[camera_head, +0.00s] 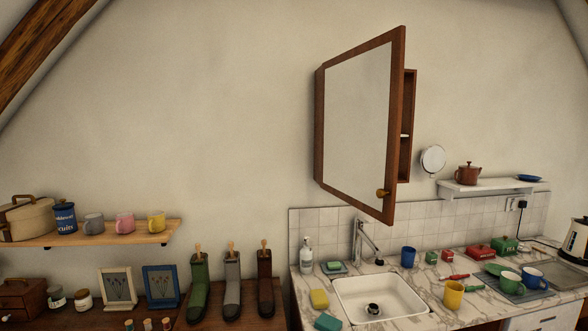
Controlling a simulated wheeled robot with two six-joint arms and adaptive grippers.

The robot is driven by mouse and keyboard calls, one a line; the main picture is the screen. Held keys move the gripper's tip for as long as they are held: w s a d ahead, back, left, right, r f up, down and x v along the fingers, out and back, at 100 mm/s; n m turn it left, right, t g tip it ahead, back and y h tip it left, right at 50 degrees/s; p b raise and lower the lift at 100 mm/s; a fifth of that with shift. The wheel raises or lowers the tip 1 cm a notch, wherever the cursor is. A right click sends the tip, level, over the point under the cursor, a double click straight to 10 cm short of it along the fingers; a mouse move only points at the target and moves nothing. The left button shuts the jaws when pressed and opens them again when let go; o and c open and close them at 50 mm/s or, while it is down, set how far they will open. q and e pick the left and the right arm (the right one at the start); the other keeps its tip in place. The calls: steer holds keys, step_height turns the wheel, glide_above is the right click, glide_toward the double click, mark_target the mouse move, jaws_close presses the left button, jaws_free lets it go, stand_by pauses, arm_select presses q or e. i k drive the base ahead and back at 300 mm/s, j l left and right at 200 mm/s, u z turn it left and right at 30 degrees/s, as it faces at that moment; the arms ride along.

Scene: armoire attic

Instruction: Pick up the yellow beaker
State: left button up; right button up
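The yellow beaker (453,295) stands upright on the marble-patterned counter (418,292), just right of the white sink. It appears to have no handle. No gripper or arm of mine shows in the head view.
A mirrored cabinet (357,115) has its door swung open above the sink (380,298). A blue cup (408,257) stands behind the sink.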

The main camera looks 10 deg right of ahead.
mark_target(454, 292)
steer(key=z, duration=1.6)
